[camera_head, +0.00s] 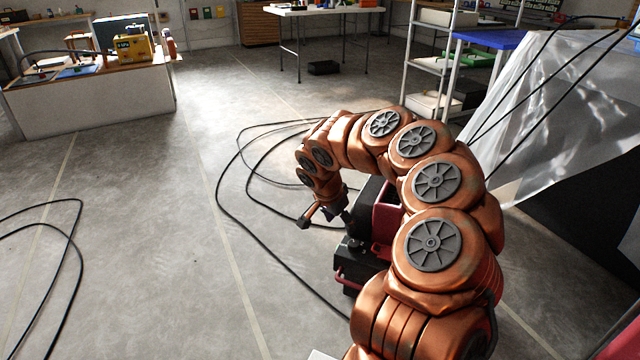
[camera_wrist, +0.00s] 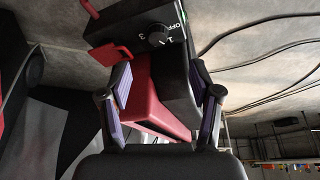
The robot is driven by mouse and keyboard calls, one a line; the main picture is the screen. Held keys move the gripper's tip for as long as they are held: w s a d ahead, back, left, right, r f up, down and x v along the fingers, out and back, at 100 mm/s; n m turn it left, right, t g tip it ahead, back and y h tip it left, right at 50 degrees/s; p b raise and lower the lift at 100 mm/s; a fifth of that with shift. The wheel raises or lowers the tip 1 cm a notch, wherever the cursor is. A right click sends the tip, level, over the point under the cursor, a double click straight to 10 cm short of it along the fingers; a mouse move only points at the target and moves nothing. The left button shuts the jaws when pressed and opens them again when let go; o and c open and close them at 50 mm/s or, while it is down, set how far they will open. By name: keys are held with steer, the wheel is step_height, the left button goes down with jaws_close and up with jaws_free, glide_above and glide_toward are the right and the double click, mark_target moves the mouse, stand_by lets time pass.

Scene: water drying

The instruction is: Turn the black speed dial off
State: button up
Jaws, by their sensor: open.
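The black speed dial (camera_wrist: 158,37) is a small round knob on the black face of the machine (camera_wrist: 126,24), near the top of the wrist view. White marks beside it include OFF, 1 and 3; I cannot tell for certain which one it points to. My gripper (camera_wrist: 159,78) is open with nothing between its fingers. The dial appears beyond the fingertips, apart from them. In the head view my gripper (camera_head: 326,213) hangs at the left side of the black and red machine (camera_head: 383,222), low near the floor. The dial cannot be made out clearly there.
Red handles (camera_wrist: 108,54) flank the dial panel. Black cables (camera_head: 225,190) loop over the floor left of the machine. A plastic sheet (camera_head: 560,110) hangs at right. A workbench (camera_head: 90,105) stands far left. The floor at left centre is mostly clear.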

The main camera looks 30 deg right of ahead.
steer(key=s+a+r+n+p, duration=0.2)
steer(key=a+r+p, duration=0.2)
steer(key=r, duration=0.4)
steer(key=s+a+r+n+y+p, duration=0.1)
steer(key=s+a+r+n+p, duration=0.2)
steer(key=a+r+p, duration=0.2)
steer(key=shift+s+r, duration=0.25)
steer(key=shift+r, duration=1.3)
